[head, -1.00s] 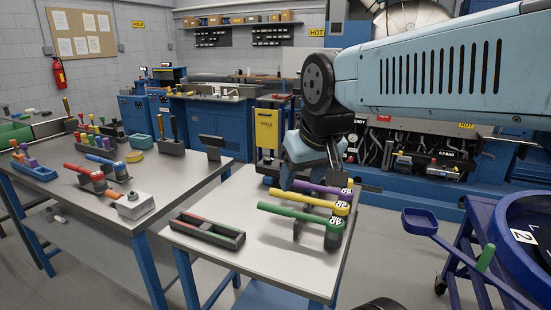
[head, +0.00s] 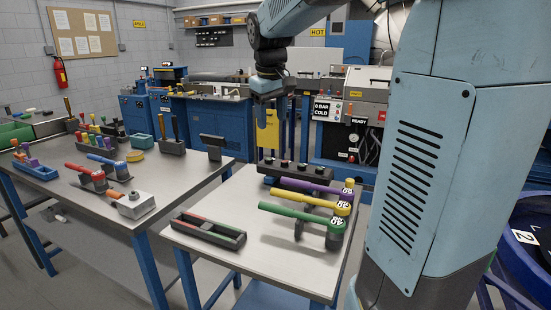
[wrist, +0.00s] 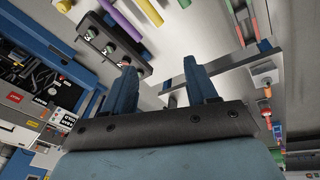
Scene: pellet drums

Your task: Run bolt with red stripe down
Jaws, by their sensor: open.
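A pale metal block (head: 136,205) with a small bolt-like piece on top sits at the near edge of the left table; a red stripe cannot be made out. Purple (head: 318,186), yellow (head: 305,206) and green (head: 300,216) handled wrenches lie side by side on the right table. A black socket rack (head: 292,173) stands behind them; its sockets show in the wrist view (wrist: 112,44). My gripper (head: 265,118) is raised above and behind the rack's left end. In the wrist view its blue fingers (wrist: 164,76) are apart with nothing between them.
A black tray (head: 208,230) with red and green edges lies at the right table's front left. Red (head: 85,174) and blue (head: 104,162) handled tools lie on the left table. A gap separates the tables.

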